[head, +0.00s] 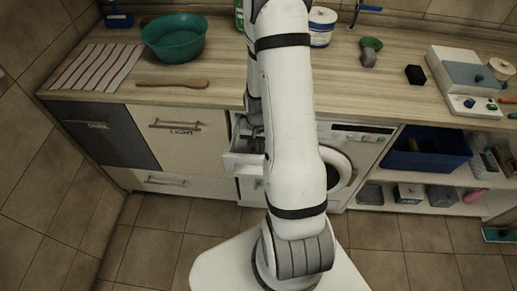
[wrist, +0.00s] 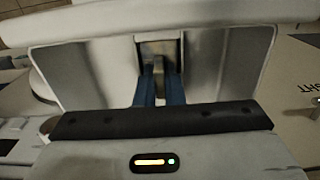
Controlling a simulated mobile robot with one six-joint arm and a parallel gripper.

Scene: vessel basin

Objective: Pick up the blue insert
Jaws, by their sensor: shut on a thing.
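In the head view my arm covers much of the drawer area.
The washing machine (head: 360,139) stands under the wooden counter. A blue bin (head: 425,158) stands on the shelf at right.

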